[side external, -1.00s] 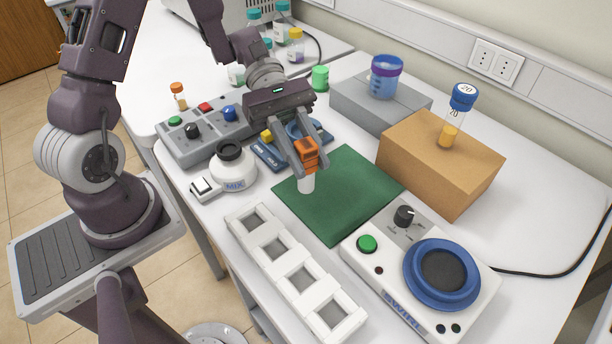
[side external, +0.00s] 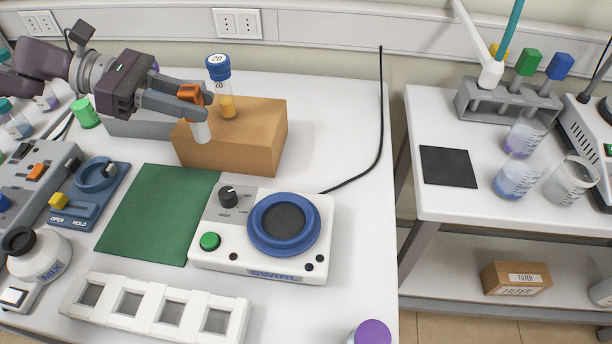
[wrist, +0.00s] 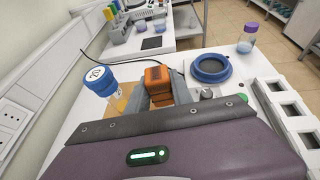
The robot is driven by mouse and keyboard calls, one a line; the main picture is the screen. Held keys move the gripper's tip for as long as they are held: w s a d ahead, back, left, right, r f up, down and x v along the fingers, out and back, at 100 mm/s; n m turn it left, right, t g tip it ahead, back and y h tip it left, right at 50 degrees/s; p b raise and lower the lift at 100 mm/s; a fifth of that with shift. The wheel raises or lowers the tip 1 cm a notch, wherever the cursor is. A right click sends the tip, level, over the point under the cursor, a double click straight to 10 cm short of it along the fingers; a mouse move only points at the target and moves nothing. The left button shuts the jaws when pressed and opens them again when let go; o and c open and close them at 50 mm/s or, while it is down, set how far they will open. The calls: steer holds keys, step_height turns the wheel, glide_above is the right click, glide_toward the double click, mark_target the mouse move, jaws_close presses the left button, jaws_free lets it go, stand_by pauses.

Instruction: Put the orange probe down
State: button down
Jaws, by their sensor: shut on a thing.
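My gripper (side external: 188,100) is shut on the orange probe (side external: 190,93), which has an orange head and a pale white lower part. The probe hangs upright in front of the tan box (side external: 262,140), clear of the table. In the wrist view the orange head (wrist: 158,78) shows between my fingers; its lower end is hidden there. A grey rack (side external: 472,95) on the table to the right holds probes with a yellow, a green (side external: 528,62) and a blue head (side external: 560,66). The rack also shows in the wrist view (wrist: 118,36).
A blue-capped vial (side external: 218,68) stands on the tan box, close to my gripper. The swirl device (side external: 322,225), green mat (side external: 155,215) and white tray (side external: 107,293) lie nearer. A gap (side external: 400,150) separates the two tables. Beakers (side external: 515,178) and a black pad (side external: 448,168) are by the rack.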

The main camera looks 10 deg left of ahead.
steer(key=w+d+r+n+t+y, duration=0.2)
steer(key=d+r+n+t, duration=0.15)
steer(key=d, duration=0.35)
steer(key=w+d+r+n+t+y, duration=0.1)
steer(key=w+d+r+n+t, duration=0.25)
steer(key=d, duration=0.35)
steer(key=shift+n+t+y, duration=0.3)
steer(key=shift+t+y, duration=0.1)
steer(key=shift+t, duration=0.1)
steer(key=s+d+f, duration=0.1)
steer(key=d+f, duration=0.1)
steer(key=f, duration=0.4)
steer(key=d+f, duration=0.1)
steer(key=f, duration=0.5)
steer(key=s+d+f, duration=0.1)
steer(key=d+f, duration=0.1)
steer(key=f, duration=0.4)
steer(key=shift+s+d, duration=0.3)
steer(key=c, duration=1.1)
jaws_free()
steer(key=shift+r, duration=0.1)
steer(key=v, duration=1.2)
